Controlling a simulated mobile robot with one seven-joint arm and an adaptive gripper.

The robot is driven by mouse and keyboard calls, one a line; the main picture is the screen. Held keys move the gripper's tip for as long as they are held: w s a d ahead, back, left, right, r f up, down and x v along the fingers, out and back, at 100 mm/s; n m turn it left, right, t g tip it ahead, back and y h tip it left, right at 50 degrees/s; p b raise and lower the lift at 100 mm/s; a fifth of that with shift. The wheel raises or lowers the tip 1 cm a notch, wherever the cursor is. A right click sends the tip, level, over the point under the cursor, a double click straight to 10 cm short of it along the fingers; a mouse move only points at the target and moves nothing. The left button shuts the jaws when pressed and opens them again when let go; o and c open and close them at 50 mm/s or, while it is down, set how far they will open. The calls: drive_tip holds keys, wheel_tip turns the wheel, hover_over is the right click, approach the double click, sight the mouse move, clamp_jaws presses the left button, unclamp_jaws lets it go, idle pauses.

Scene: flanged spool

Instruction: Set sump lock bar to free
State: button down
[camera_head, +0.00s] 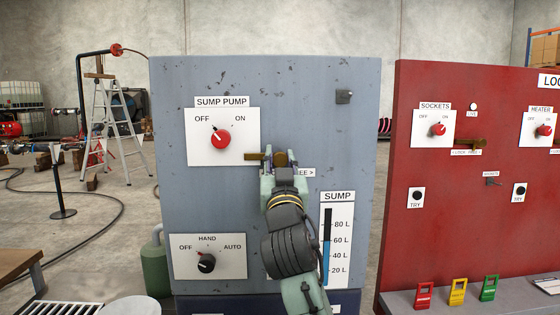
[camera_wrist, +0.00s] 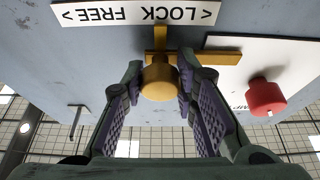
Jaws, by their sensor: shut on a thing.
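The sump lock bar (camera_head: 252,157) is a small brass bar on the grey panel, just below and right of the SUMP PUMP switch. In the wrist view the bar (camera_wrist: 220,57) reaches over the edge of the switch's white plate, on the LOCK side, and its round brass knob (camera_wrist: 159,82) faces me. My gripper (camera_head: 273,154) is shut on the knob, with a finger on each side in the wrist view (camera_wrist: 159,90). The LOCK FREE label (camera_wrist: 135,12) shows upside down there; in the head view my gripper hides most of it.
The red SUMP PUMP knob (camera_head: 218,139) is close to the bar, its pointer towards OFF. The black HAND/AUTO knob (camera_head: 206,263) and SUMP level gauge (camera_head: 337,240) are lower. A small dark peg (camera_head: 344,97) sticks out upper right. A red panel (camera_head: 450,220) stands right.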

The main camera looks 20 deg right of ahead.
sight(300, 148)
drive_tip(key=shift+s+d, duration=0.25)
drive_tip(key=shift+d, duration=0.55)
drive_tip(key=shift+s+d, duration=0.2)
drive_tip(key=shift+d, duration=0.55)
drive_tip(key=shift+s+d, duration=0.25)
drive_tip(key=shift+d, duration=0.55)
drive_tip(key=c, duration=1.3)
unclamp_jaws()
drive_tip(key=shift+d, duration=0.15)
drive_tip(key=shift+o, duration=0.3)
drive_tip(key=v, duration=1.2)
